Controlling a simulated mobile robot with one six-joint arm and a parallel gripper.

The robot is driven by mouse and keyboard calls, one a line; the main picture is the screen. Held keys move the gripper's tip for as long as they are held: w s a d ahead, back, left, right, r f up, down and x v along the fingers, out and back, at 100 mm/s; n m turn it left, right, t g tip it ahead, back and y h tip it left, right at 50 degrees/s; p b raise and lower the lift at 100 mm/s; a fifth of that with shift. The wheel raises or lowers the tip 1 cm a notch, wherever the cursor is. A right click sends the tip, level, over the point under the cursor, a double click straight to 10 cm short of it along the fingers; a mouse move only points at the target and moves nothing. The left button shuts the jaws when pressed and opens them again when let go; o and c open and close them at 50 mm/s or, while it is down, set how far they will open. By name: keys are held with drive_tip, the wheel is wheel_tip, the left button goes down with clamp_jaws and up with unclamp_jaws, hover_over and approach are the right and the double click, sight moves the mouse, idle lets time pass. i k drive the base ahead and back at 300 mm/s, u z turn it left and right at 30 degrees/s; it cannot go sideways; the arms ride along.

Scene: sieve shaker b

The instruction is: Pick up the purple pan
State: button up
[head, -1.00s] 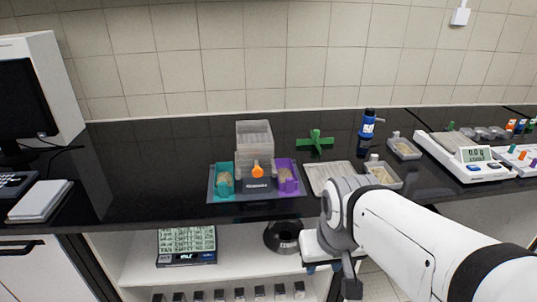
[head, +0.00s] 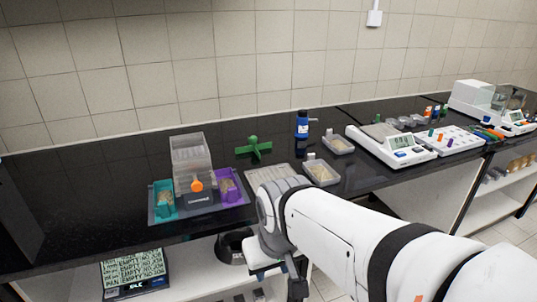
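The purple pan (head: 231,188) sits at the right side of the sieve shaker (head: 194,170) on the black counter. It holds some tan grainy material. A teal pan (head: 161,203) stands at the shaker's left side. My gripper (head: 280,276) is low in front of the counter edge, below and to the right of the purple pan, apart from it. Its fingers are small and partly hidden by my arm, so their opening is not clear.
A pale ribbed tray (head: 270,177), a green cross-shaped piece (head: 254,149), a blue bottle (head: 302,125) and a clear tub (head: 321,173) stand right of the shaker. A white scale (head: 392,146) is farther right. A black ring-shaped item (head: 229,246) lies on the shelf below.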

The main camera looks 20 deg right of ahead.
sight(229, 190)
drive_tip(key=z, duration=1.8)
drive_tip(key=k, duration=1.2)
drive_tip(key=u, duration=1.15)
drive_tip(key=i, duration=1.65)
drive_tip(key=u, duration=0.05)
